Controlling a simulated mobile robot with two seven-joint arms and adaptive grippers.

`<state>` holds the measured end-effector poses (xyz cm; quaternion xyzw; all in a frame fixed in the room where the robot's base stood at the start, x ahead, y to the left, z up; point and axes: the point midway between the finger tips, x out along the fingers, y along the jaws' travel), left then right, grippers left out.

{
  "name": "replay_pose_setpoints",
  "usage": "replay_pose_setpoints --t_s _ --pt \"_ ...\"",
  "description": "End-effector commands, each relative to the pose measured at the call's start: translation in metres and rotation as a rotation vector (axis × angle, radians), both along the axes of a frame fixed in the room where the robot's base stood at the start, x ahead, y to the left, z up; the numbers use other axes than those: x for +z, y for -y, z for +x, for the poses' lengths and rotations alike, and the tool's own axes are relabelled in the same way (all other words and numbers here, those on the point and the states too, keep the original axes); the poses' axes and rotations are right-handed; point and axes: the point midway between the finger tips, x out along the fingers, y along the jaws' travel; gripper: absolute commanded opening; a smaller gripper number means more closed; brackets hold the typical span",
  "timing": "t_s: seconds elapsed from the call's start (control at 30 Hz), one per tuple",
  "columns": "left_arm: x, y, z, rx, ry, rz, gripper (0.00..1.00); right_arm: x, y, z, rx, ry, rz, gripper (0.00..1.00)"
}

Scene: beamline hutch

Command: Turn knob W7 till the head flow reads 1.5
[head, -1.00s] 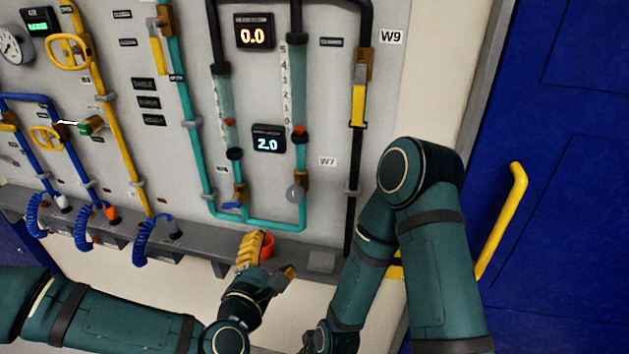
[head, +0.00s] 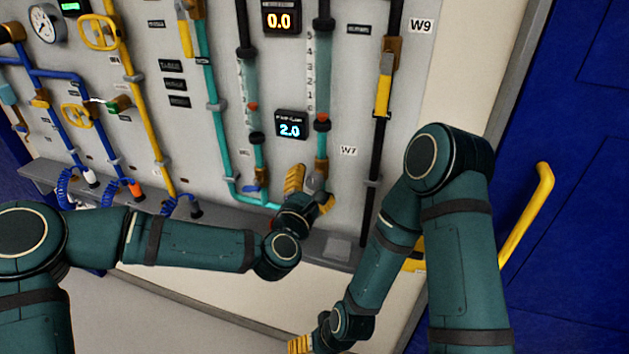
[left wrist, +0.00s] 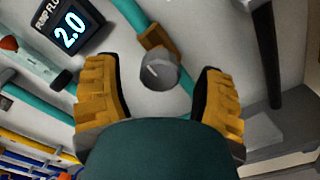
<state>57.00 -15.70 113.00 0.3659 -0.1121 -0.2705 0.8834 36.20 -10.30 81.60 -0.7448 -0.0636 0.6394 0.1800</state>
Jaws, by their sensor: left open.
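Knob W7 is a small grey round knob (head: 313,183) on the teal pipe, below and left of the W7 label (head: 348,150). In the left wrist view the knob (left wrist: 160,68) shows a pale pointer line and sits between the fingers. My left gripper (head: 310,191) is open, its yellow fingers on either side of the knob, with no visible contact. The flow display (head: 291,125) reads 2.0; it also shows in the left wrist view (left wrist: 70,30). My right gripper (head: 300,345) is low at the bottom edge, mostly cut off.
A second display (head: 281,18) above reads 0.0. A blue-handled valve (head: 252,188) is left of the knob. A black pipe with a yellow handle (head: 384,90) runs on the right. A grey ledge (head: 230,222) lies below. A blue door (head: 570,200) stands at right.

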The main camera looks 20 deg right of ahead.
Motion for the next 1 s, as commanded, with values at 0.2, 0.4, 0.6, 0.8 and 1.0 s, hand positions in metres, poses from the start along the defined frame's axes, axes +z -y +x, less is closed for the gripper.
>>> replay_pose_setpoints --t_s 0.2,0.4,0.6,0.8,1.0 --pt "0.0001 0.0085 0.0115 -0.001 0.000 0.000 0.69 0.0009 0.0001 0.0004 0.000 0.001 0.000 0.83" --pt "-0.0001 0.0088 0.0126 -0.001 -0.001 0.000 0.69 0.0008 0.0000 0.0004 0.000 0.001 0.000 0.83" --pt "-0.0001 0.0087 0.0125 -0.001 -0.001 0.000 0.32 0.0008 0.0000 0.0004 0.000 0.001 0.000 0.83" --pt "-0.0001 0.0088 0.0124 -0.001 -0.001 0.000 0.01 0.0008 0.0001 0.0003 0.000 0.001 0.000 0.83" --pt "-0.0005 0.0088 0.0124 -0.001 0.015 0.021 0.00 -0.0023 -0.0001 -0.0004 0.000 -0.001 0.000 0.83"
